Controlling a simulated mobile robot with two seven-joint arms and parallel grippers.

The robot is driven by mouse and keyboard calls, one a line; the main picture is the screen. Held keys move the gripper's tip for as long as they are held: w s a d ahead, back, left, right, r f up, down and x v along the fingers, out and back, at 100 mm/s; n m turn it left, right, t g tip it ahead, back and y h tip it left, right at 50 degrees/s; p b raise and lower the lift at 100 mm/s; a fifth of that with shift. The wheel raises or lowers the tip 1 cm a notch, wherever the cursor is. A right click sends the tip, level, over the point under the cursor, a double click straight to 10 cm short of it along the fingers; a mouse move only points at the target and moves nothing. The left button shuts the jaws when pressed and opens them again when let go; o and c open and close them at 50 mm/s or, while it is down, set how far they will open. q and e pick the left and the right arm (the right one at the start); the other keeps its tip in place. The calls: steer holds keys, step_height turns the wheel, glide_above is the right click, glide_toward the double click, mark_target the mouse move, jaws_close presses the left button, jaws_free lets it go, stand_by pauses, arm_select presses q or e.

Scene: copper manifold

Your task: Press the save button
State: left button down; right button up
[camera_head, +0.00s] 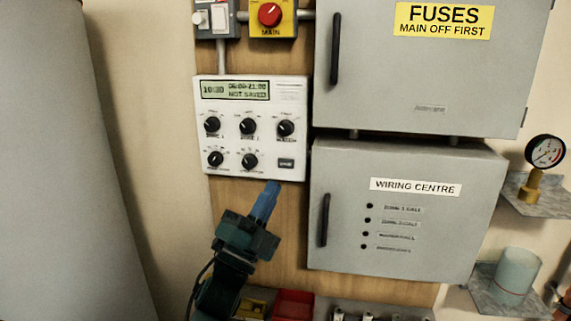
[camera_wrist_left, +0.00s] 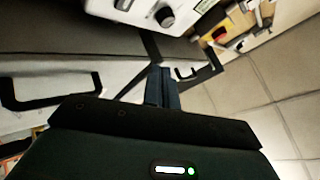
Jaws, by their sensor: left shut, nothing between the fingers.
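The white controller (camera_head: 212,134) is fixed to the wooden board, with several black knobs and a display reading "NOT SAVED". A small dark rectangular button (camera_head: 286,163) is at its lower right; its label is too small to read, and I take it for the save button. My left gripper (camera_head: 271,188) is shut and empty, its blue fingers pointing up just below the controller's lower edge, below and left of the button. In the left wrist view the shut fingers (camera_wrist_left: 161,80) point toward the controller (camera_wrist_left: 145,14), with a gap between. My right gripper is not in view.
To the right are the grey wiring centre cabinet (camera_head: 345,240) and the fuses cabinet (camera_head: 420,80), both with black handles. A red main switch (camera_head: 270,14) is above the controller. A red bin (camera_head: 292,304) is below. A pressure gauge (camera_head: 545,151) is far right.

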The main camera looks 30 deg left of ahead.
mark_target(286, 164)
arm_select(q)
steer(key=w+a+b, duration=0.2)
steer(key=w, duration=0.6)
steer(key=shift+w+a, duration=0.15)
steer(key=shift+w, duration=0.15)
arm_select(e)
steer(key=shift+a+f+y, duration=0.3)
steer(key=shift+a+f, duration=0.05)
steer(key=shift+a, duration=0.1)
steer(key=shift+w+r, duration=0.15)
arm_select(q)
steer(key=shift+w+b, duration=0.15)
steer(key=shift+b, duration=0.25)
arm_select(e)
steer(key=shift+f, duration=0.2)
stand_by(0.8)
arm_select(q)
steer(key=shift+w+a, duration=0.1)
steer(key=shift+w, duration=0.15)
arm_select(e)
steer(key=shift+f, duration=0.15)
